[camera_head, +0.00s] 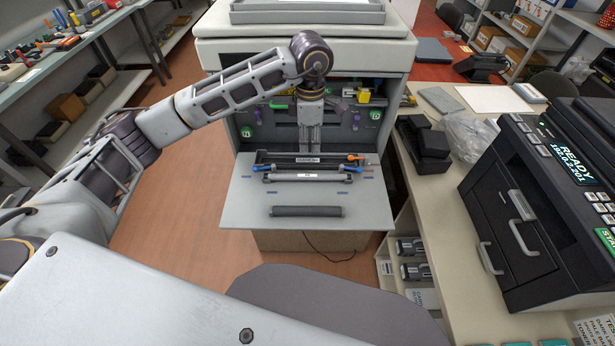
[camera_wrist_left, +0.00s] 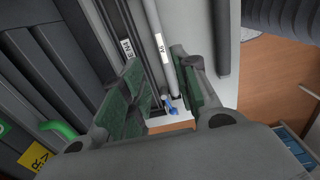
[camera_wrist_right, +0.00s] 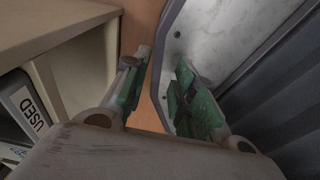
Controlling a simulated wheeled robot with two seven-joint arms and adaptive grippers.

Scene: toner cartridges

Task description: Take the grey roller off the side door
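The grey side door (camera_head: 245,205) is folded down flat at the front of the printer. Across it lie a black unit with an orange lever (camera_head: 354,157), a light grey roller with blue ends (camera_head: 307,177) and a plain dark grey roller (camera_head: 307,211) nearest the front. My left gripper (camera_head: 309,150) points down over the back of the door. In the left wrist view its fingers (camera_wrist_left: 165,95) are open, with the light grey roller (camera_wrist_left: 161,45) in line with the gap; contact cannot be told. My right gripper (camera_wrist_right: 158,90) is open and empty, outside the head view.
The printer's open bay (camera_head: 260,130) with green and purple knobs is behind my left gripper. A counter (camera_head: 400,170) with black boxes is on the right, beside a black printer (camera_head: 540,220). Right wrist view shows a shelf (camera_wrist_right: 60,40) near the right gripper.

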